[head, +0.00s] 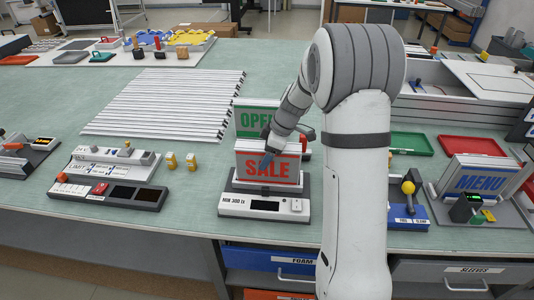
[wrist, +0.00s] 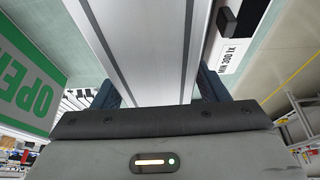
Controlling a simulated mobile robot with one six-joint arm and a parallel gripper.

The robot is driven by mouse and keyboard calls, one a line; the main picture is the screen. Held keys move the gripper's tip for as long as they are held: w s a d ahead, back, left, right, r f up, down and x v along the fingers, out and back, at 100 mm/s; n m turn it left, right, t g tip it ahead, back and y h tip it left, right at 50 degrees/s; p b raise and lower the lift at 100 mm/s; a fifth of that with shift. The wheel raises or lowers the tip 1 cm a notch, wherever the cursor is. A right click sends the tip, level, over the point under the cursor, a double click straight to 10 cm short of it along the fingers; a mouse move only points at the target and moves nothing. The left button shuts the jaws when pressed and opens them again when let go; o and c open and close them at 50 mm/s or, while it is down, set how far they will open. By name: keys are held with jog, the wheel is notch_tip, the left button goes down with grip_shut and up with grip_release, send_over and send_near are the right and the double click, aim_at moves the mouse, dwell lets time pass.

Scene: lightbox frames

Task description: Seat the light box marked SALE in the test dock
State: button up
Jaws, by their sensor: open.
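The light box marked SALE (head: 268,172) stands upright in the head view, red letters facing front. It is at the dark cradle of the unit marked MIN 300 lx (head: 237,207), which looks like the test dock; I cannot tell if it is fully down. My gripper (head: 267,158) is at the box's top, one blue finger in front of its face. In the wrist view, the silver top of the SALE box (wrist: 145,50) runs between my open fingers (wrist: 158,90). The dock's label also shows there at right.
A light box marked OPEN (head: 252,117) stands close behind; it fills the left of the wrist view (wrist: 28,80). A MENU box (head: 480,178) stands at right. Left are small yellow parts (head: 181,161) and a console (head: 107,191). Long strips (head: 165,103) lie behind.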

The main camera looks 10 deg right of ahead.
jog(key=b+v, duration=0.1)
jog(key=v, duration=0.9)
jog(key=shift+d+r+b, duration=0.2)
jog(key=shift+r+b, duration=0.1)
jog(key=shift+b, duration=0.05)
jog(key=shift+s+d+r, duration=0.15)
jog(key=shift+s+r, duration=0.1)
jog(key=shift+r, duration=0.4)
jog(key=s+a+m+t+h, duration=0.1)
jog(key=s+a+m+h, duration=0.2)
jog(key=s+m, duration=1.1)
jog(key=s+h, duration=0.1)
jog(key=s, duration=1.2)
jog(key=shift+f+t, duration=0.2)
jog(key=shift+t, duration=0.1)
jog(key=shift+a, duration=0.1)
jog(key=shift+c, duration=0.4)
